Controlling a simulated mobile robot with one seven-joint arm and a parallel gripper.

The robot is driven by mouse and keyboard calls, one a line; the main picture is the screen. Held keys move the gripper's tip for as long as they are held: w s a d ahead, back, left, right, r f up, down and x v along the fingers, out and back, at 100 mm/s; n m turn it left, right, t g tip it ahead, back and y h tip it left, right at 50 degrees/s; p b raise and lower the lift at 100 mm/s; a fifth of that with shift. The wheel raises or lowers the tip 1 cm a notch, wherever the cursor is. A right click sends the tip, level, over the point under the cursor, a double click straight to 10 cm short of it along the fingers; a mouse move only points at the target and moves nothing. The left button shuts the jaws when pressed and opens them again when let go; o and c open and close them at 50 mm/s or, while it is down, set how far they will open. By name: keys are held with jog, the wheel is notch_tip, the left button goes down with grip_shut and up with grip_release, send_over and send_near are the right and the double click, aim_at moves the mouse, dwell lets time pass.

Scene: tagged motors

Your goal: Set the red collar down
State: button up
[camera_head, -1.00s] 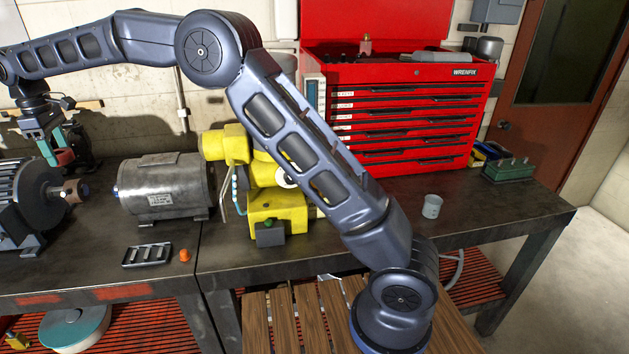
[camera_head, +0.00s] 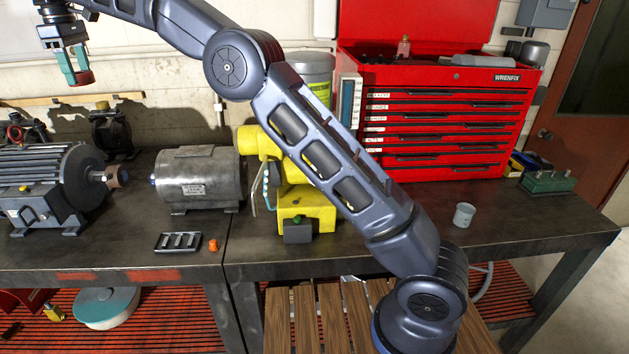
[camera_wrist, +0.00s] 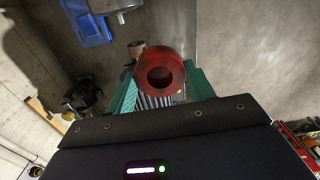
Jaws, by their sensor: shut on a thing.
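The red collar (camera_head: 83,78) is a short ring at the upper left of the head view, high above the bench. My gripper (camera_head: 72,62), with teal fingers, is shut on it. In the wrist view the collar (camera_wrist: 176,62) faces the camera with its dark hole visible, between the teal fingers (camera_wrist: 160,88). Nothing is seen touching the collar from below.
A ribbed motor (camera_head: 45,190) with a brown-tipped shaft (camera_head: 117,178) stands below the gripper. A grey motor (camera_head: 197,180), a slotted tray (camera_head: 178,242), an orange piece (camera_head: 213,245) and a yellow machine (camera_head: 305,208) stand along the bench. Bench front is partly clear.

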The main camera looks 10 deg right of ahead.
jog(key=w+d+r+m, duration=0.2)
jog(key=w+d+m, duration=0.2)
jog(key=w+d, duration=1.45)
jog(key=w+d+m, duration=0.1)
jog(key=w+d, duration=0.3)
jog(key=d, duration=0.3)
jog(key=w+d+r+m, duration=0.1)
jog(key=w+d, duration=0.3)
jog(key=d, duration=0.4)
jog(key=w+d+m, duration=0.2)
jog(key=w+d, duration=0.2)
jog(key=d, duration=0.3)
jog(key=s+d+m, duration=0.2)
jog(key=d+m, duration=0.5)
jog(key=d, duration=4)
jog(key=s+d+f+m, duration=0.3)
jog(key=s+d+m, duration=0.5)
jog(key=s+d, duration=2.2)
jog(key=f, duration=1.5)
jog(key=w+f, duration=0.1)
jog(key=f, duration=3)
jog(key=shift+w+d, duration=0.15)
